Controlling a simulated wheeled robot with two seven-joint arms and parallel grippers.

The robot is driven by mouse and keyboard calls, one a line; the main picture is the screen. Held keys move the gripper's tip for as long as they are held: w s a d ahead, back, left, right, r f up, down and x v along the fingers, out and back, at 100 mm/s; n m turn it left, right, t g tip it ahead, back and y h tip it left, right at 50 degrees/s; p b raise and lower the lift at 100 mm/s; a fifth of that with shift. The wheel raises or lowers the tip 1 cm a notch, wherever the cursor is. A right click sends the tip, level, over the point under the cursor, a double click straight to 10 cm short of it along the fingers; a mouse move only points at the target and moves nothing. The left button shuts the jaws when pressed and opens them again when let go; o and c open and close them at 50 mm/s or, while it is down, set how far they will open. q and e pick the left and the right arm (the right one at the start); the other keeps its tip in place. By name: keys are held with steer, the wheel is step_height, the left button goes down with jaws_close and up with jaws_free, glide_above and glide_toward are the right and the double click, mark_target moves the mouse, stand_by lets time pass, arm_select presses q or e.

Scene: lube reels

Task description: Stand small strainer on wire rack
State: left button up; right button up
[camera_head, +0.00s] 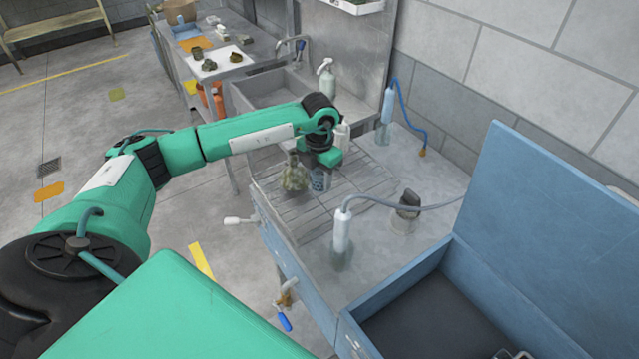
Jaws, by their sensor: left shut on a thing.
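My left arm reaches in from the left over the wire rack (360,178), which lies on the grey worktop beside the sink. My left gripper (321,168) points down over the rack's left part and is shut on a small blue-grey mesh cylinder, which looks like the small strainer (319,182). The strainer is upright at the rack; I cannot tell whether its base touches the wires. The fingertips are largely hidden by the gripper body. My right gripper is not in view.
A greenish glass flask (294,178) stands just left of the strainer. White bottles stand behind the gripper near the sink (270,95). A hose with a clear nozzle (342,232) stands in front, and a dark-topped jar (407,212) to the right. An open blue chest (540,215) fills the right.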

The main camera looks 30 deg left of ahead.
mark_target(319, 190)
arm_select(q)
step_height(319, 190, down, 4)
steer(key=shift+f+p, duration=0.15)
steer(key=shift+p, duration=0.6)
steer(key=shift+f, duration=0.35)
steer(key=shift+f+b, duration=0.2)
steer(key=shift+b, duration=0.1)
steer(key=o, duration=1)
steer(key=shift+r, duration=0.1)
